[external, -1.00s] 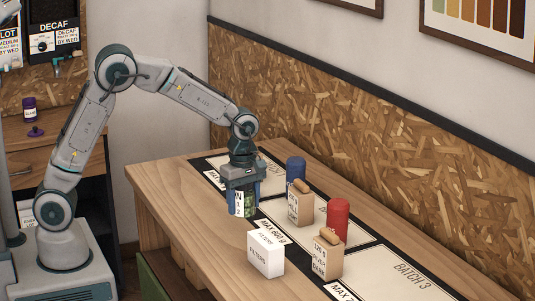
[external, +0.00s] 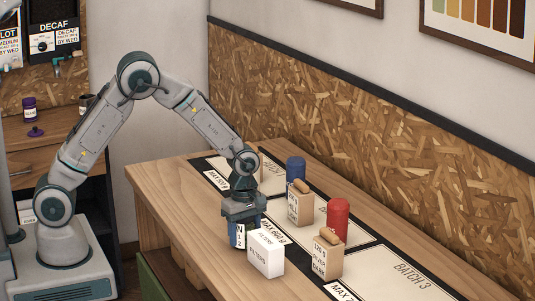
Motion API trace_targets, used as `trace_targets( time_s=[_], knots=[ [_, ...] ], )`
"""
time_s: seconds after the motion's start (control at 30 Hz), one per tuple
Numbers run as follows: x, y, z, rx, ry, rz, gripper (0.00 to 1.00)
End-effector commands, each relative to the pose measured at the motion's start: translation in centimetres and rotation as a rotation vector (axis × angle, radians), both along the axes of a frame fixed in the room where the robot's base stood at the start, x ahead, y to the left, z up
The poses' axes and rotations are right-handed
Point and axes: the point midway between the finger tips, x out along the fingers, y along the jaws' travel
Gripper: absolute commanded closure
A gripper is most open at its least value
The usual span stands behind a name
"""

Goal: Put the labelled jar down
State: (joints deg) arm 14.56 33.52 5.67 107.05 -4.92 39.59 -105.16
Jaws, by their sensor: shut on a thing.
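The labelled jar (external: 239,236) shows a white label with dark lettering, partly covered by my gripper's fingers and by the white filters box. My gripper (external: 241,229) points down and is shut on the jar, over the wooden bench (external: 185,218) near its front edge. The jar is just left of the filters box (external: 266,254) and in front of the "MAX 600 g" strip (external: 273,230). The jar's base is partly hidden, so I cannot tell whether it touches the bench.
Two labelled bags, one at the back (external: 300,205) and one in front (external: 328,255), stand on the batch mat. A blue cylinder (external: 295,168) and a red cylinder (external: 338,219) stand behind them. Bare bench lies to the left.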

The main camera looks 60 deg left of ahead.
Motion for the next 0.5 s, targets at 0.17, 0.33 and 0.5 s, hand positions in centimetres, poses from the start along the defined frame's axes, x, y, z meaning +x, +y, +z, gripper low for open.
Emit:
trace_targets(
  time_s=[0.17, 0.33, 0.5],
  knots=[
    [-0.01, -0.01, -0.19, 0.000, 0.000, 0.000, 0.23],
    [-0.01, 0.00, -0.18, 0.000, 0.000, 0.000, 0.23],
    [0.01, 0.01, 0.39, 0.000, 0.000, 0.000, 0.23]
  ],
)
